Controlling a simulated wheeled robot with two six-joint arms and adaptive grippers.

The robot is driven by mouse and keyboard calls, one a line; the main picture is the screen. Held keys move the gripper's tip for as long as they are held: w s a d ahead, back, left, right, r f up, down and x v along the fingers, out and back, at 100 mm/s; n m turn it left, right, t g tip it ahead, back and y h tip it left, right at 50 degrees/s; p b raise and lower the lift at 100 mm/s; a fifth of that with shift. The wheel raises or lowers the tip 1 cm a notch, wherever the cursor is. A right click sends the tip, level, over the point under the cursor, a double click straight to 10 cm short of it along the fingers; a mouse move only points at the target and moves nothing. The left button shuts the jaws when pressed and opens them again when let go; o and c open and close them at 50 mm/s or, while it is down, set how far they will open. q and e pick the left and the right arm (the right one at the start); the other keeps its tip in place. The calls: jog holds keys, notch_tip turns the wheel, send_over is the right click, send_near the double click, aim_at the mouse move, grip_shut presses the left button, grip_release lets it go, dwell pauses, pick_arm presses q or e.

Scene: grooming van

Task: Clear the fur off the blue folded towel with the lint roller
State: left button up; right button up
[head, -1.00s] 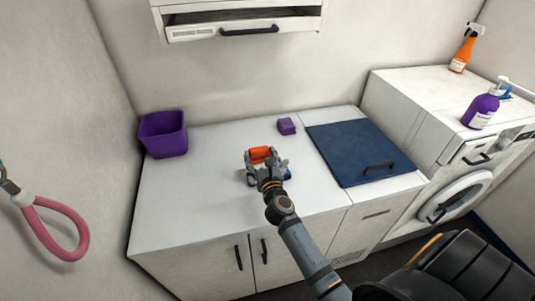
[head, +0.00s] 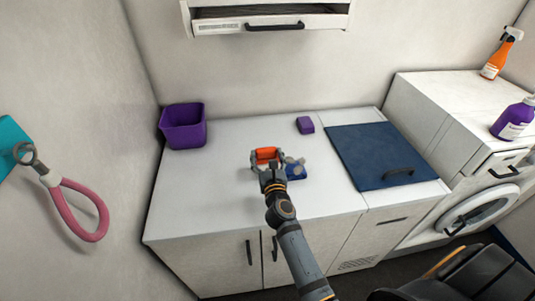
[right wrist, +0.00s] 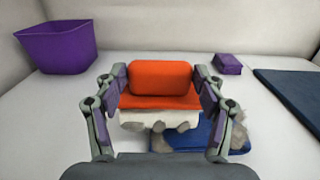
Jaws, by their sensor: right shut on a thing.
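The lint roller (head: 267,154) has an orange top and a white lower part, clearer in the right wrist view (right wrist: 160,78). My right gripper (head: 267,160) is shut on it, one finger on each side. The small blue folded towel (head: 296,173) lies on the white counter, just right of the gripper. In the right wrist view the towel (right wrist: 190,140) is partly hidden behind the roller. Grey-beige fur (right wrist: 239,136) lies at the towel's right side. More tufts show along the roller's lower edge; I cannot tell whether they stick to it. My left gripper is out of view.
A purple bin (head: 183,128) stands at the counter's back left. A small purple box (head: 305,125) lies behind the towel. A large flat dark blue panel (head: 375,155) with a black handle covers the counter's right part. The counter's left front is clear.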

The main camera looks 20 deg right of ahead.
aim_at(276, 152)
jog(key=shift+s, duration=0.25)
jog(key=shift+s+d+r, duration=0.1)
jog(key=shift+d, duration=0.15)
jog(key=shift+s+d+p, duration=0.2)
jog(key=shift+d+p, duration=0.1)
jog(key=shift+d, duration=0.95)
jog(key=shift+s+d+f, duration=0.1)
jog(key=shift+s+d, duration=0.15)
jog(key=shift+d, duration=0.7)
jog(key=shift+s+d+f, duration=0.1)
jog(key=shift+s+d, duration=0.1)
jog(key=shift+d, duration=0.7)
jog(key=shift+s+d+r, duration=0.1)
jog(key=shift+s+d, duration=0.1)
jog(key=shift+d, duration=0.65)
jog(key=shift+s+d, duration=0.15)
jog(key=shift+d, duration=0.7)
jog(key=shift+s+d, duration=0.1)
jog(key=shift+d, duration=0.35)
jog(key=shift+s+d, duration=0.15)
jog(key=shift+d, duration=0.45)
jog(key=shift+s+d, duration=0.15)
jog(key=shift+d, duration=0.45)
jog(key=shift+s+a+r+p, duration=0.1)
jog(key=shift+s+a+p, duration=0.1)
jog(key=shift+a, duration=0.8)
jog(key=shift+s+a+p, duration=0.1)
jog(key=shift+a+p, duration=0.05)
jog(key=shift+a, duration=0.85)
jog(key=shift+a, duration=0.1)
